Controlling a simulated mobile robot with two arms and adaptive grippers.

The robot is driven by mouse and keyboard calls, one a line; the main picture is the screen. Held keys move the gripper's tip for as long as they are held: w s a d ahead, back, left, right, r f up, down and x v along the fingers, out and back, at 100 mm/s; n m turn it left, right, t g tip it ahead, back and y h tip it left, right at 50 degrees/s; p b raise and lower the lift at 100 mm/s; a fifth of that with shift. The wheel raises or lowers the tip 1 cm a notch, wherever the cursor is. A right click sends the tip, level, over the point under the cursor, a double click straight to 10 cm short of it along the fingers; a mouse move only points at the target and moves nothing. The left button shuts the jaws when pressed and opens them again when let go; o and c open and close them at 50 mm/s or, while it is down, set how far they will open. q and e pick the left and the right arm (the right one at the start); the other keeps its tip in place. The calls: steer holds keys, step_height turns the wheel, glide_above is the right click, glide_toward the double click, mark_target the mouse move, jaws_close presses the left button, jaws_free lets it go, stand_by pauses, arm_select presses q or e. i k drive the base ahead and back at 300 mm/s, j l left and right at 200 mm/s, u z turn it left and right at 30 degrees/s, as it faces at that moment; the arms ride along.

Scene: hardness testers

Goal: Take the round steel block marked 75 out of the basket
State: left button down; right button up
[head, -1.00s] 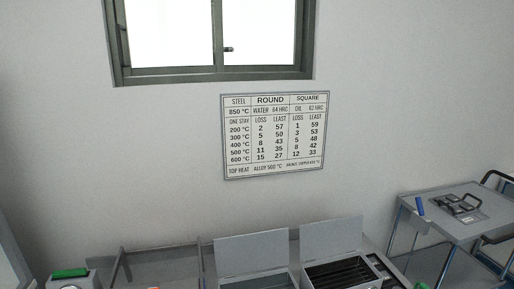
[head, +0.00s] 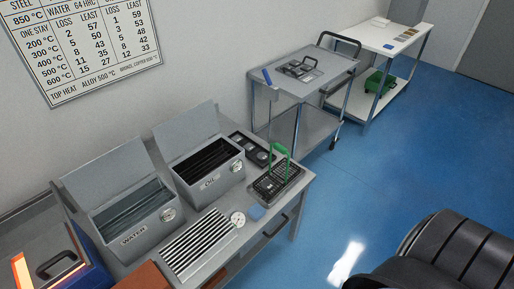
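A dark wire basket (head: 276,184) with a tall green handle (head: 281,160) stands at the right end of the grey bench in the head view. Its contents are small and dark, and I cannot make out a round steel block or the mark 75 in it.
Open boxes marked WATER (head: 139,228) and OIL (head: 214,178) stand left of the basket, with a slatted rack (head: 197,245) and a dial gauge (head: 238,219) in front. A grey trolley (head: 318,84) and a white table (head: 381,38) stand behind.

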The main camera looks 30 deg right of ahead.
mark_target(267, 185)
steer(key=i+l+u, duration=0.15)
steer(key=l, duration=0.9)
steer(key=i+l+u, duration=0.1)
steer(key=l, duration=0.95)
steer(key=i+l+u, duration=0.15)
steer(key=l, duration=0.95)
